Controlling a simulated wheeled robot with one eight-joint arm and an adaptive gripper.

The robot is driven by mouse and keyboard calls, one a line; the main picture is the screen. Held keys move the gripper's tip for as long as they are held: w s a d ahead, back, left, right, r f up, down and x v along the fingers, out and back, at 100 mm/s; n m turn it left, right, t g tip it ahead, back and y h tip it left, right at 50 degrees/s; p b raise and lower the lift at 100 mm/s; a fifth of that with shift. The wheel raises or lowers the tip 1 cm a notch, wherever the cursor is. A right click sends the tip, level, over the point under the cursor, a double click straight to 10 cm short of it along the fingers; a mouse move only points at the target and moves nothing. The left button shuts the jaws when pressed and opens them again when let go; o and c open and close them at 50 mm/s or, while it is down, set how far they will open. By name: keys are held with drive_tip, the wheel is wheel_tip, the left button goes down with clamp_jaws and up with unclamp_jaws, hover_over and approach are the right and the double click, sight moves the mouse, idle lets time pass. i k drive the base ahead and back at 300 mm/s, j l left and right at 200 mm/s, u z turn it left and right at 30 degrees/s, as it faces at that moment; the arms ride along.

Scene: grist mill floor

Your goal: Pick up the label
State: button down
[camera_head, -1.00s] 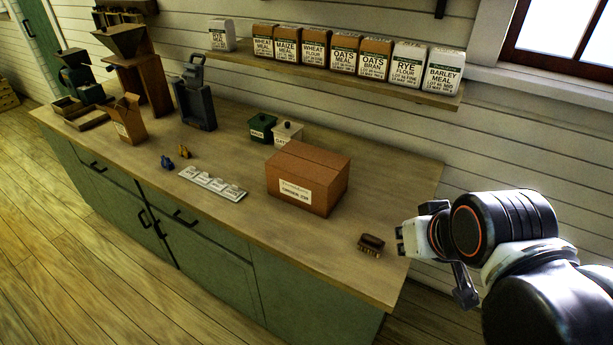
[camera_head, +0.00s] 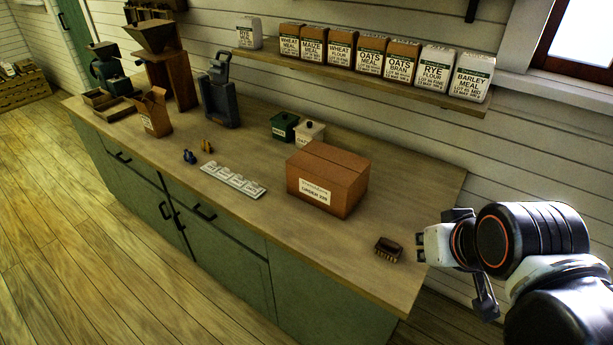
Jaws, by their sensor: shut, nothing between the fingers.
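Several small white labels lie in a row on a pale strip (camera_head: 233,181) on the worktop, left of the closed cardboard box; their print is too small to read. Another white label (camera_head: 314,191) is on the front face of that box (camera_head: 330,174). My gripper (camera_head: 422,247) is at the right, by the worktop's right end, shut and empty. It is well away from the strip, with the box and a brush between them.
A small brush (camera_head: 388,249) lies near my gripper. A green canister (camera_head: 284,126) and a cream canister (camera_head: 310,133) stand behind the box. An open carton (camera_head: 154,113) and mills stand at left. A shelf (camera_head: 369,76) holds flour bags. The worktop front (camera_head: 290,235) is clear.

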sight(239, 181)
drive_tip(key=i+j+z, duration=0.15)
drive_tip(key=j, duration=0.2)
drive_tip(key=i+j+z, duration=0.1)
drive_tip(key=j, duration=0.3)
drive_tip(key=i+j+z, duration=0.15)
drive_tip(key=j, duration=0.25)
drive_tip(key=i+j+z, duration=0.15)
drive_tip(key=j, duration=0.25)
drive_tip(key=i, duration=0.05)
